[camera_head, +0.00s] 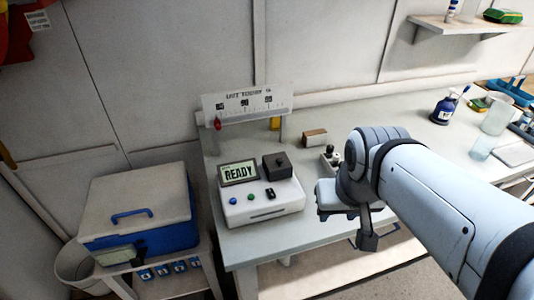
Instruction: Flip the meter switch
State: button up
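A white meter box (262,209) sits at the left end of the bench, with a lit display (239,173) reading READY. A small black switch (270,193) is on its front panel, right of a green button (250,196) and a blue button (233,200). The switch's position is too small to tell. A dark block (277,166) stands on the box's right rear. My gripper (367,238) hangs right of the meter, apart from it, near the bench's front edge. My arm partly hides it, and its finger opening cannot be made out.
A blue cooler with a white lid (140,205) stands on a lower stand at left. A marked board (247,104) with a red piece is behind the meter. A small brown box (314,137) is further back. Bottle (444,109), beaker (481,147) and jug (496,115) stand at right.

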aim_at(270, 192)
jog(key=u, duration=0.1)
jog(key=k, duration=0.35)
jog(key=z, duration=1.4)
jog(key=k, duration=1)
jog(key=u, duration=1.1)
jog(key=i, duration=1)
jog(key=u, duration=0.05)
